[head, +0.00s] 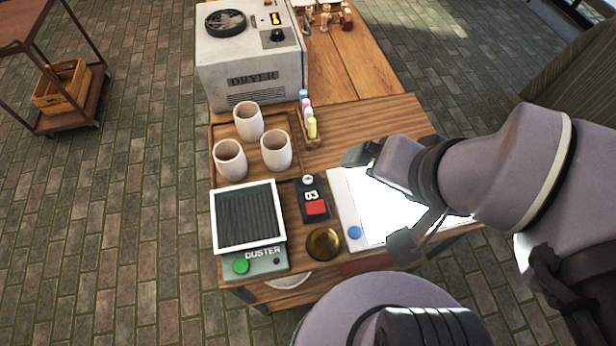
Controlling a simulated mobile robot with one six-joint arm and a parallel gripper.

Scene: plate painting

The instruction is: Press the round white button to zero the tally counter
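The tally counter (324,191) is a small black box on the wooden table, with a display that seems to read 03, turned sideways. Its round white button (308,180) is at the far end, and a red block or button (316,208) is at the near end. My gripper (378,200) is to the right of the counter, over a bright white panel, with its two fingers spread wide and nothing visible between them. It is apart from the counter, and nothing covers the white button.
A white panel (346,205) with a blue button lies right of the counter. A brass bowl (324,243) is in front. The duster (264,262) is at left. Three cups (276,151) stand in a tray behind. Small bottles (307,115) and the dryer (250,62) are farther back.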

